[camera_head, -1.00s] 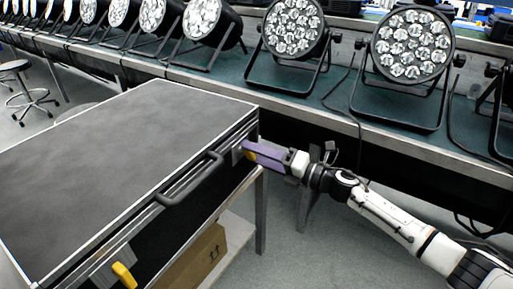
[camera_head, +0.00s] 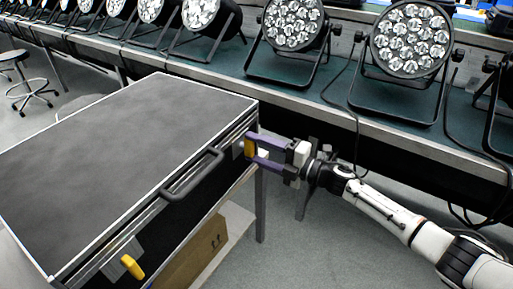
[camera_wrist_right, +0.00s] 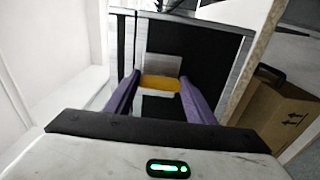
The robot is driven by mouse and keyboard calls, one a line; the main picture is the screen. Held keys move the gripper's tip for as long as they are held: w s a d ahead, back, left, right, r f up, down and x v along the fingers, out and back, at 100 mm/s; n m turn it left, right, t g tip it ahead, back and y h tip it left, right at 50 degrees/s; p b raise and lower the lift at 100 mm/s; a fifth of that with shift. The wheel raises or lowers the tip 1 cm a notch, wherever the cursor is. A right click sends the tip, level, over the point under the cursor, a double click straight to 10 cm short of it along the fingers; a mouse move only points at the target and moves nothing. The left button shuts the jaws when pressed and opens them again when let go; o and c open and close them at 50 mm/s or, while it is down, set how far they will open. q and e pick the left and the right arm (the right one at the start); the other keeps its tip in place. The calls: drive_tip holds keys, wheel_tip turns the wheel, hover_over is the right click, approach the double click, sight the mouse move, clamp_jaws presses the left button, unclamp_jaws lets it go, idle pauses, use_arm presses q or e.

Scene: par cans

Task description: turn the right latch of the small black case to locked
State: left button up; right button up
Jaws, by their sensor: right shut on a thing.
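The small black case (camera_head: 125,130) lies closed on a stand, with its latched front side facing lower right. Its right latch (camera_head: 250,147) is yellow and stands near upright by the far right corner; it also shows in the right wrist view (camera_wrist_right: 160,83). My right gripper (camera_head: 263,152) is shut on this latch, with one purple finger above and one below. In the right wrist view its fingers (camera_wrist_right: 160,95) flank the latch. The left latch (camera_head: 132,267) is yellow and tilted. My left gripper is not in view.
A black handle (camera_head: 192,175) juts from the case front between the latches. A cardboard box (camera_head: 197,255) sits on the shelf below. A long bench (camera_head: 330,118) with several par cans runs behind the case and my right arm. A stool (camera_head: 30,90) stands far left.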

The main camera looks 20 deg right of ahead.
drive_tip(key=o, duration=1)
drive_tip(key=shift+o, duration=0.2)
drive_tip(key=v, duration=1)
drive_tip(key=shift+s+p, duration=0.15)
drive_tip(key=shift+p, duration=0.2)
drive_tip(key=shift+d, duration=0.1)
drive_tip(key=s+a+f+m+g+h+p, duration=0.1)
drive_tip(key=s+a+f+m+h+p, duration=0.1)
drive_tip(key=s+m, duration=0.6)
drive_tip(key=s+a+f+m+g+h+p, duration=0.2)
drive_tip(key=s+a+f+m+h+p, duration=0.1)
drive_tip(key=s+f+m, duration=0.4)
drive_tip(key=s+a+f+m+g+h+p, duration=0.1)
drive_tip(key=s+a+f+m+h+p, duration=0.2)
drive_tip(key=s+m, duration=0.5)
drive_tip(key=s+a+f+h, duration=0.1)
drive_tip(key=s+a+f, duration=0.1)
drive_tip(key=s, duration=0.2)
drive_tip(key=shift+a+m+g, duration=0.2)
drive_tip(key=shift+m+g, duration=0.2)
